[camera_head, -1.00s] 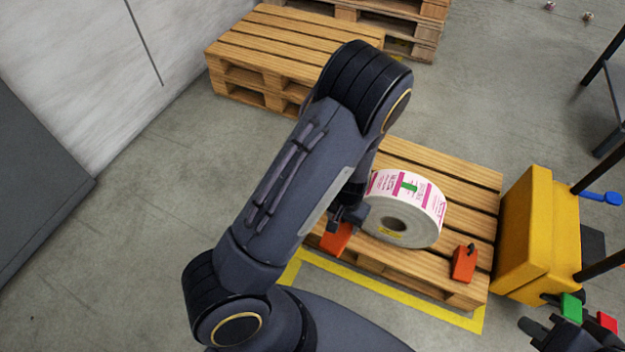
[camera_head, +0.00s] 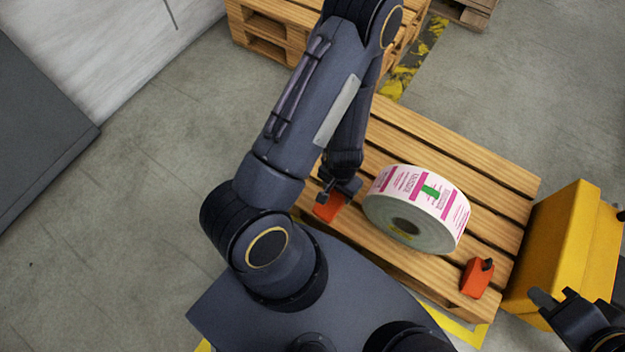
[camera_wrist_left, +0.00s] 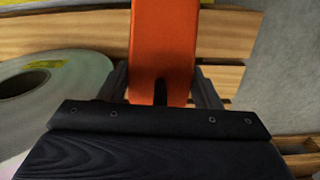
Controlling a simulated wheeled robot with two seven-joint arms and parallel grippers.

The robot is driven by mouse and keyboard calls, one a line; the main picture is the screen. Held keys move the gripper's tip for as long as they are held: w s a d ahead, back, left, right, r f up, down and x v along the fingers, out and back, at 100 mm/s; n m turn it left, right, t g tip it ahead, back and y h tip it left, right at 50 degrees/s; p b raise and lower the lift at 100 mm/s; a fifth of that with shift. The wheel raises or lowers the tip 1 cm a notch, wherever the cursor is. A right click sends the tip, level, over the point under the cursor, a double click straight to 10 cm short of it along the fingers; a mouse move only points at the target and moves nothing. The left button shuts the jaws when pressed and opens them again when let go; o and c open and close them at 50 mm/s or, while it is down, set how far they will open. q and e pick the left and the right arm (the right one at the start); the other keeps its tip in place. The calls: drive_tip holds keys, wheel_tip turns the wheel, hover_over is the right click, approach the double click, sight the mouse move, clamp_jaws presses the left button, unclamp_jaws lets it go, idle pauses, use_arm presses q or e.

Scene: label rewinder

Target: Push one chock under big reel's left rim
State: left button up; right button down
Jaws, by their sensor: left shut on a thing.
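The big reel (camera_head: 418,208), white with pink print and a green mark, lies on the wooden pallet (camera_head: 460,160). One orange chock (camera_head: 329,207) is at the reel's left, with a gap between them. My left gripper (camera_head: 338,190) is shut on this chock and partly covers it. In the left wrist view the chock (camera_wrist_left: 163,45) stands between the two fingers, and the reel (camera_wrist_left: 55,95) is at the left. A second orange chock (camera_head: 477,278) with a dark knob sits on the pallet right of the reel. My right gripper (camera_head: 560,305) is at the lower right, its jaws unclear.
A yellow box-shaped unit (camera_head: 565,250) stands right of the pallet. Stacked pallets (camera_head: 265,35) are at the back. Yellow floor tape (camera_head: 460,330) runs along the pallet's front. Grey floor at the left is open.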

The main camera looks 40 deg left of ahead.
use_arm(q)
drive_tip(key=w+a+f+b, duration=0.1)
drive_tip(key=a+f, duration=0.2)
drive_tip(key=a, duration=0.1)
drive_tip(key=w+a+f+b, duration=0.2)
drive_tip(key=a+f, duration=0.1)
drive_tip(key=a, duration=0.1)
drive_tip(key=w+a+f+b, duration=0.2)
drive_tip(key=a+f, duration=0.1)
drive_tip(key=shift+w+a+f, duration=0.15)
drive_tip(key=shift+w+a, duration=0.1)
drive_tip(key=shift+a, duration=0.15)
drive_tip(key=shift+w+a+f+b, duration=0.15)
drive_tip(key=shift+f+b, duration=0.3)
drive_tip(key=shift+f, duration=0.35)
drive_tip(key=shift+s+a+f+b, duration=0.1)
drive_tip(key=shift+f+b, duration=0.35)
drive_tip(key=shift+f, duration=0.3)
drive_tip(key=shift+f, duration=0.15)
drive_tip(key=o, duration=1.2)
